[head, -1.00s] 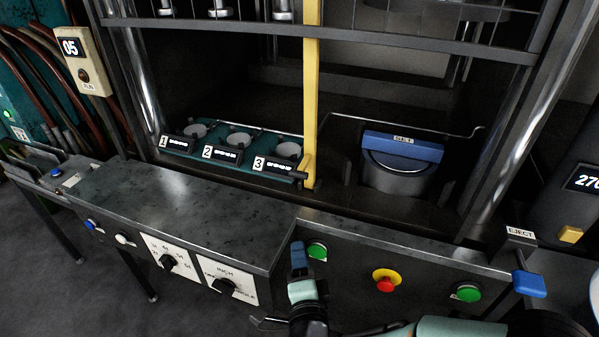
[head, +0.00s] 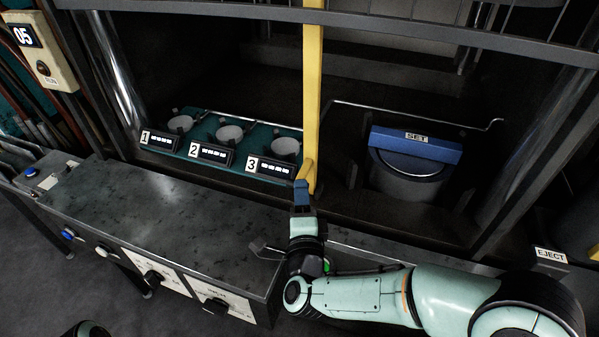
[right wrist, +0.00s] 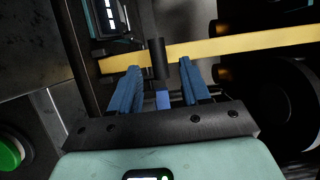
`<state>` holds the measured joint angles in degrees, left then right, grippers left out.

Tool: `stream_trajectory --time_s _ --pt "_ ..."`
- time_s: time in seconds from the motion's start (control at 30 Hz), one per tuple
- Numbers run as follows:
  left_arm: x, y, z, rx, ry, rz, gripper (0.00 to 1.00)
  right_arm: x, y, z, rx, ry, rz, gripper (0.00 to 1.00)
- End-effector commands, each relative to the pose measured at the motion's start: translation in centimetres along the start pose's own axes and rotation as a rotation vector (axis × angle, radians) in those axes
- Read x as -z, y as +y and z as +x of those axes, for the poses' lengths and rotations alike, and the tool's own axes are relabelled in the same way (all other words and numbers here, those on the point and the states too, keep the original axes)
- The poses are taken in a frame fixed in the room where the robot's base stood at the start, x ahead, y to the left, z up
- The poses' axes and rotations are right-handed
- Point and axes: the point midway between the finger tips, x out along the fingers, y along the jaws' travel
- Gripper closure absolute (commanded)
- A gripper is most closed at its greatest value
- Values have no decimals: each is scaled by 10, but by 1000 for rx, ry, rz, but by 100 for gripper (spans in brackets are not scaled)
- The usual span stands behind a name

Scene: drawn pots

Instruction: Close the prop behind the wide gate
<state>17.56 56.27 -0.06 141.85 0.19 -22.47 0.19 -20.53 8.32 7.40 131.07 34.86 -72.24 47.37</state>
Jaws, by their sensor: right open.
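The prop is a yellow post (head: 313,90) standing upright between the two bays, with a short yellow lug at its foot. The grey barred gate (head: 420,30) spans the top of the head view, and the post runs up past its lower rail. My right gripper (head: 302,190) is at the foot of the post. In the right wrist view the open blue fingers (right wrist: 160,78) point at the yellow bar (right wrist: 240,48). A dark stub handle (right wrist: 156,58) on the bar lies between the fingertips, apparently free of both. My left gripper is not in view.
A teal tray with several numbered cups (head: 229,133) sits left of the post. A blue-topped SET block (head: 415,145) stands right of it. The metal ledge (head: 170,205) runs below, with a green button (right wrist: 10,150) near my wrist.

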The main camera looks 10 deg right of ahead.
Motion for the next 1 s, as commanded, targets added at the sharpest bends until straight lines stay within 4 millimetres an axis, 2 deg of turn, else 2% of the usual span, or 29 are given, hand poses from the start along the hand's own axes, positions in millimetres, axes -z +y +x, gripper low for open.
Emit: stream_trajectory --time_s 0.1,0.3,0.5,0.77,0.9,1.0 --pt "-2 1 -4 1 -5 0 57 0 -1 26 0 2 -1 53" --pt "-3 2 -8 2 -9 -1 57 0 -1 55 1 0 -1 53" --pt "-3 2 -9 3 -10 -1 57 0 0 67 0 -1 -1 53" --pt "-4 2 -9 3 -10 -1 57 0 0 68 0 -1 -1 53" --pt "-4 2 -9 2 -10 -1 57 0 0 67 0 -2 -1 99" --pt "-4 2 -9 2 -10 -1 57 0 0 67 0 -2 -1 100"
